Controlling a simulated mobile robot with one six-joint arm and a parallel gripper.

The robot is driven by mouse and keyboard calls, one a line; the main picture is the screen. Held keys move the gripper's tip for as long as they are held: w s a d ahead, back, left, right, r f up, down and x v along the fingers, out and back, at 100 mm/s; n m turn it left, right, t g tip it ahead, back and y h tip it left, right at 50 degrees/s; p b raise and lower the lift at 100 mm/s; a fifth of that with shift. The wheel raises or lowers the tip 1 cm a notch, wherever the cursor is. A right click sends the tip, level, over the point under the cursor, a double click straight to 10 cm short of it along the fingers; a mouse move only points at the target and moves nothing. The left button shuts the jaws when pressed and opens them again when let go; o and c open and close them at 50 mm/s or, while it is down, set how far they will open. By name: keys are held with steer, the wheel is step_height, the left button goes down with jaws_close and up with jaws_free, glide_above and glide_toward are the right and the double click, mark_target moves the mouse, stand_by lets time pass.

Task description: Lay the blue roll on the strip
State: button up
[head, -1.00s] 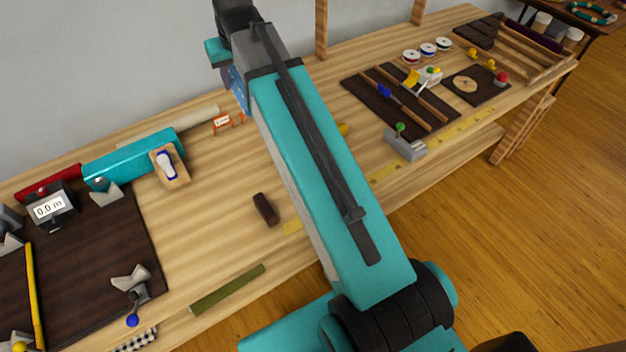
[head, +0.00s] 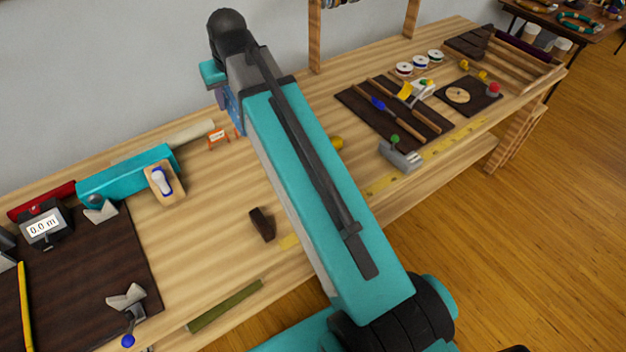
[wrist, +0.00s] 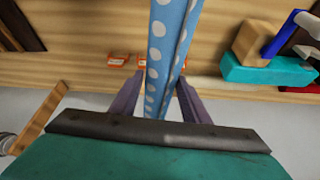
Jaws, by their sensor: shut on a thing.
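The blue roll (wrist: 165,45), light blue with white dots, runs up the middle of the wrist view between the fingers of my gripper (wrist: 160,95). My gripper is shut on it. Its far end runs out of the wrist view at the top. In the head view my arm hides most of the gripper and roll. A yellow marked strip (head: 440,147) lies along the bench's front edge, partly behind my arm. An olive-green strip (head: 225,306) lies at the front left. I cannot tell which one the task means.
A teal box (head: 125,172), an orange sign (head: 217,136) and a pale long piece (head: 190,134) stand along the back. A dark brown block (head: 262,224) is mid-bench. A grey clamp with a green knob (head: 400,155) is right of my arm. Bare wood surrounds the block.

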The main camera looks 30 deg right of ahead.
steer(key=s+f, duration=0.4)
steer(key=f, duration=0.1)
steer(key=shift+s+f, duration=0.3)
steer(key=shift+s, duration=0.1)
